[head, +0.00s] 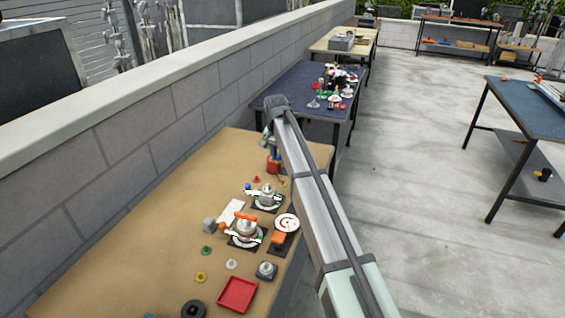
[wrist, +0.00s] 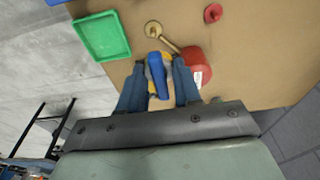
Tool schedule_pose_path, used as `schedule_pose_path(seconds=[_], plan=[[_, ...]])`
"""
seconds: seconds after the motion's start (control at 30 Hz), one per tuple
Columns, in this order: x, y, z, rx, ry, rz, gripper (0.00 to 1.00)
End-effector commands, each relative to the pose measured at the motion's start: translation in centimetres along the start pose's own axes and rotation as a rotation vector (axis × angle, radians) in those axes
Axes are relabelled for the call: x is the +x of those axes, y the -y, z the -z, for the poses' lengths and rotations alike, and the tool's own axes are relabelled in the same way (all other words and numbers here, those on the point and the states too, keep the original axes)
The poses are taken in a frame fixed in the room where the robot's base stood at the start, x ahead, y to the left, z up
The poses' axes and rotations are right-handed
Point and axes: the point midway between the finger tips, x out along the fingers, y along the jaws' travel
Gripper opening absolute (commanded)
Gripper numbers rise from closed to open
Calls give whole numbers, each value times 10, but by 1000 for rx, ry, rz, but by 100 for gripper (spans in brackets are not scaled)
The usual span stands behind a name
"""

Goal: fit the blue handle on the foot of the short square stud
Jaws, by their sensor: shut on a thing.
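My gripper (wrist: 159,72) is shut on the blue handle (wrist: 157,78), which stands between its two blue fingers in the wrist view. A yellow part shows just behind the handle; I cannot tell whether it is joined to it. In the head view my gripper (head: 270,146) is over the far end of the tan table, and the handle is too small to make out there. I cannot pick out the short square stud for certain. Two round dials with raised hubs, a nearer one (head: 246,230) and a farther one (head: 265,196), stand on dark bases mid-table.
A red cylinder (wrist: 196,62) with a white label stands close beside my right finger. A brass ring-ended piece (wrist: 155,30), a red knob (wrist: 213,13) and a green tray (wrist: 102,37) lie beyond. A red tray (head: 238,294) and several small knobs lie at the table's near end.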

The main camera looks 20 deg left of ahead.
Motion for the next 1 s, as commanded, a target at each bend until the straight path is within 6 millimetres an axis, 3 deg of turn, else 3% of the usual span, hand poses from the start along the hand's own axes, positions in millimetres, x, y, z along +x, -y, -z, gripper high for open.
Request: schedule_pose_path(seconds=[0.23, 0.47, 1.0], plan=[[-34, 20, -27, -49, -1, 8, 0], [-39, 21, -38, -252, 0, 38, 0], [-48, 18, -62, -973, 0, 149, 0]])
